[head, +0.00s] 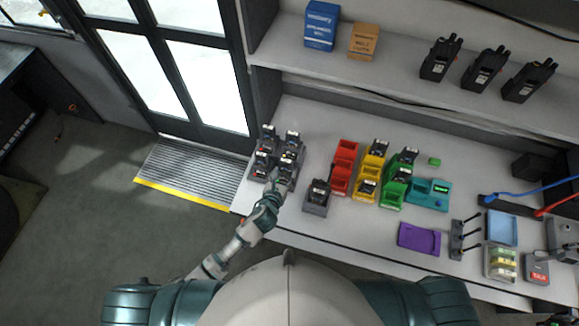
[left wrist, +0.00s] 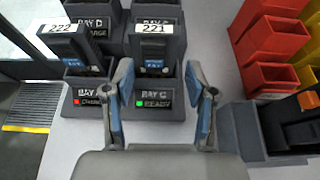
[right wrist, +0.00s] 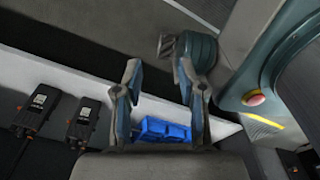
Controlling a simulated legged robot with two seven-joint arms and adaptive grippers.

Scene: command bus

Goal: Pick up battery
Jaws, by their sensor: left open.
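A dark charger with several bays (head: 258,178) stands at the left end of the counter. In the left wrist view a black battery marked 221 (left wrist: 155,62) sits upright in the bay labelled READY (left wrist: 157,102), which has a green light. Left of it, battery 222 (left wrist: 75,48) sits in a bay (left wrist: 88,103) with a red light. My left gripper (head: 287,178) is at the charger's front right; it also shows in the left wrist view (left wrist: 160,80), open and empty, its fingers on either side of battery 221's bay. My right gripper (right wrist: 158,70) is open and empty, outside the head view.
Red bins (head: 343,167), yellow bins (head: 371,174) and green bins (head: 397,184) stand right of the charger. A dark holder (head: 316,202) with a device is close to my left gripper's right. A purple tray (head: 419,239) lies farther right. Radios (head: 482,70) stand on the shelf.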

